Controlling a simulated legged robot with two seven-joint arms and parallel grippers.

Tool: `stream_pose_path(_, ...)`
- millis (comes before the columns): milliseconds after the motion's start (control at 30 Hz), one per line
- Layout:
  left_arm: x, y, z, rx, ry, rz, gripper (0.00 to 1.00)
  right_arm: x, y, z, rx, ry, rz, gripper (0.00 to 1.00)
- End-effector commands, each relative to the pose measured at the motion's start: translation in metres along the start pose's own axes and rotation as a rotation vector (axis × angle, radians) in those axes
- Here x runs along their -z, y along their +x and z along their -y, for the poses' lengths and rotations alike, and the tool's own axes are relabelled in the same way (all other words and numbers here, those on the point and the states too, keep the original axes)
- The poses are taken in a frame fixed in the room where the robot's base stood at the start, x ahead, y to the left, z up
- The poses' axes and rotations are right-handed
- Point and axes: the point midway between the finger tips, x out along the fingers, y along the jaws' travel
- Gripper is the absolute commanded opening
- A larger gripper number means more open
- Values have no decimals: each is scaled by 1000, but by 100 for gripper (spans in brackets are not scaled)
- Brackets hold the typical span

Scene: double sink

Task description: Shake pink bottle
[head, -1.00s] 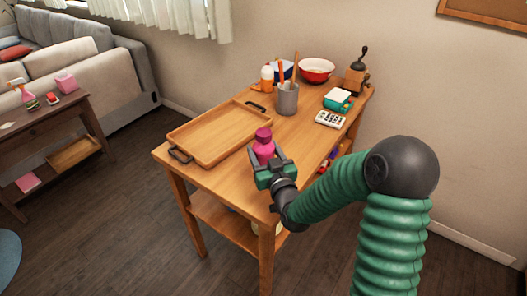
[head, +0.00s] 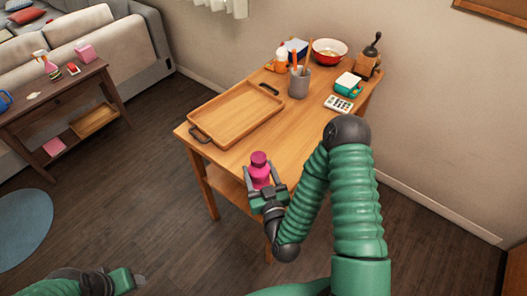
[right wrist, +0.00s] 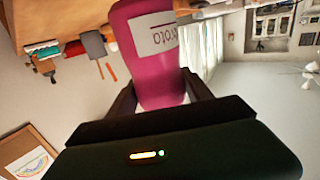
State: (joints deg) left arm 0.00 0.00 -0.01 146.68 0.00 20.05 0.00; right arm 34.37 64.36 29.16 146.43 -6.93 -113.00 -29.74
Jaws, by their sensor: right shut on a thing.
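The pink bottle (head: 260,172) is upright in the head view, at the front edge of the wooden table. My right gripper (head: 265,192) is shut on its lower part. How high the bottle stands above the table top is hard to tell. In the right wrist view, the bottle (right wrist: 148,45) sits between the fingers (right wrist: 160,95) with a pale label on it, and the room appears upside down. My left gripper (head: 138,280) is at the bottom left of the head view, low over the floor and away from the bottle. Its opening cannot be made out.
The wooden table (head: 270,143) holds a tray (head: 235,112) at left. A grey cup (head: 299,85), a red bowl (head: 329,52), a calculator (head: 339,104) and a grinder (head: 369,60) stand farther back. A side table (head: 60,95) with small items and a sofa are at far left.

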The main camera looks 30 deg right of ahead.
Motion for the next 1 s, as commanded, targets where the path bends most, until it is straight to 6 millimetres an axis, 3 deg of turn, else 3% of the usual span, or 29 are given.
stream_pose_path(333,4,-17,0,0,0,0,65,15,-12,7,-15,13,-18,17)
stream_pose_path(767,22,-91,0,0,0,0,65,92,-14,7,-15,12,-22,17)
stream_pose_path(1000,21,-88,0,0,0,0,65,89,-13,7,-15,12,-22,17)
